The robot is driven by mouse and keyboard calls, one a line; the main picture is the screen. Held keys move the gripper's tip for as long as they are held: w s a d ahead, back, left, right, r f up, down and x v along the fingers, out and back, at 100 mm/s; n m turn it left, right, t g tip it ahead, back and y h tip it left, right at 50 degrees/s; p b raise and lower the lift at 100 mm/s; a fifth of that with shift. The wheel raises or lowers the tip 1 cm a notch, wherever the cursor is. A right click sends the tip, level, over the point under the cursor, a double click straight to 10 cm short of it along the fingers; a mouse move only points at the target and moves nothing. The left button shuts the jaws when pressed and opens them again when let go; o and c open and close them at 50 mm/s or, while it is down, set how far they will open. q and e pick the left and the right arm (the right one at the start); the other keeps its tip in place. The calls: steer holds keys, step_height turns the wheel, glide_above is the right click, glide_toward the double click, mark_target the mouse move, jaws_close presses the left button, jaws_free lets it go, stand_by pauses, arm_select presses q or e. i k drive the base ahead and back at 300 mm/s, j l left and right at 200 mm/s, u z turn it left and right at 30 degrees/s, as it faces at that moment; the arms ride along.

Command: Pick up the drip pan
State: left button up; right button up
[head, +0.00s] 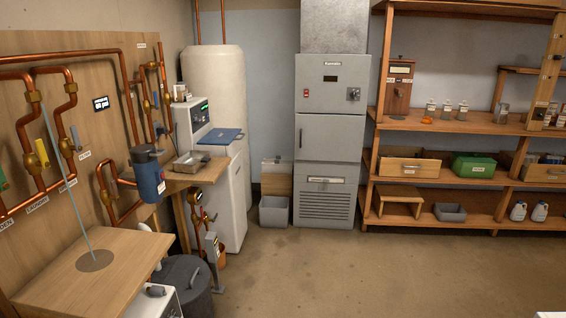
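A shallow grey metal pan (190,162) lies on the small wooden counter at the left, in front of the white machine. It looks most like the drip pan, but no label confirms it. Another grey, open tub (450,212) sits on the lowest shelf at the right, and a grey bin (273,211) stands on the floor beside the furnace. Neither of my grippers can be made out in the head view, and nothing is seen touching the pan.
A blue cylinder (147,175) hangs by the counter's left end. A wooden worktop (120,260) and dark lidded drum (187,280) fill the lower left. The grey furnace (328,140) and wooden shelves (480,123) line the back. The middle floor (350,270) is clear.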

mark_target(191, 162)
steer(key=i+l, duration=0.15)
steer(key=i, duration=0.7)
steer(key=i+l+z, duration=0.1)
steer(key=i, duration=0.7)
